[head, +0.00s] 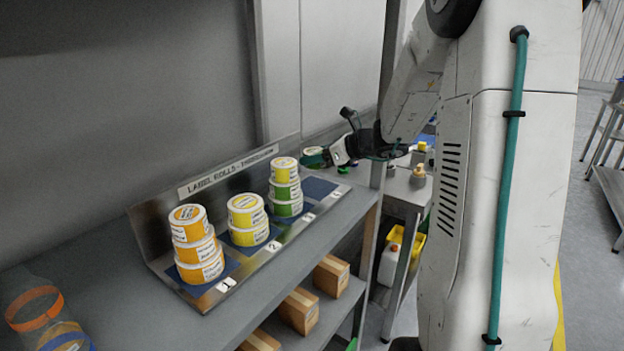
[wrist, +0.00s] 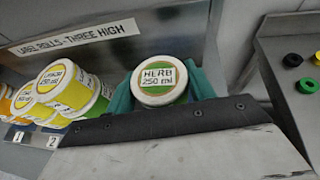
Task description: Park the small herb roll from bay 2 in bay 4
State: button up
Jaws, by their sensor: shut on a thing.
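The small herb roll (wrist: 158,82) has a white lid reading "HERB 250 ml" and a green side. It also shows in the head view (head: 313,150). My gripper (head: 317,157) is shut on it, with teal fingers on both sides of the roll in the wrist view. It holds the roll above bay 4, whose blue mat (head: 320,187) looks bare. Bay 2 holds two yellow rolls (head: 248,222), stacked. The roll's underside and the gap beneath it are hidden in the wrist view.
Bay 3 beside bay 4 holds a stack (head: 286,190), yellow over green. Bay 1 holds an orange-yellow stack (head: 196,245). A sign panel (head: 228,173) stands behind the bays. A side bench (head: 405,185) lies to the right. Cartons (head: 300,310) sit on the lower shelf.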

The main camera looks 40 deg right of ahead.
aim_at(315, 188)
jog(key=shift+f, duration=3.2)
jog(key=shift+f, duration=0.1)
jog(key=o, duration=1)
